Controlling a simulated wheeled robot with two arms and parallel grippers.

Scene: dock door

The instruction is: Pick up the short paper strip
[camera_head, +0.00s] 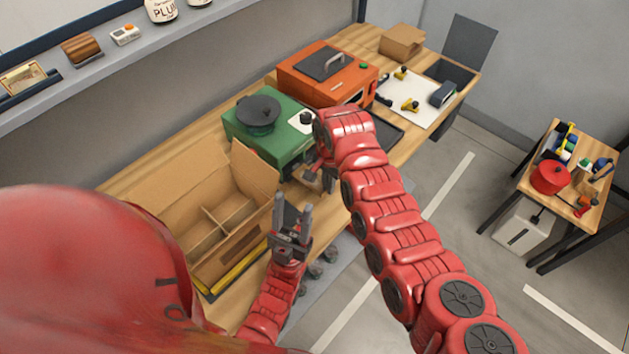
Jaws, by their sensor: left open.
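I cannot make out a short paper strip anywhere in this view. My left gripper (292,208) is open, its fingers pointing up the picture, beside the right side of an open cardboard box (185,170) with dividers. I see nothing between its fingers. My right gripper (316,178) is near the front of a green machine (270,128) with a dark round top. My own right arm partly hides it, and I cannot tell its jaw state. A small white patch (302,122) shows on the green machine's top.
An orange machine (325,72), a small carton (402,42) and a white sheet (410,98) with several tools share the wooden bench (352,40). A side table (560,212) at right holds a red pot (550,177). A shelf (140,52) runs along the wall.

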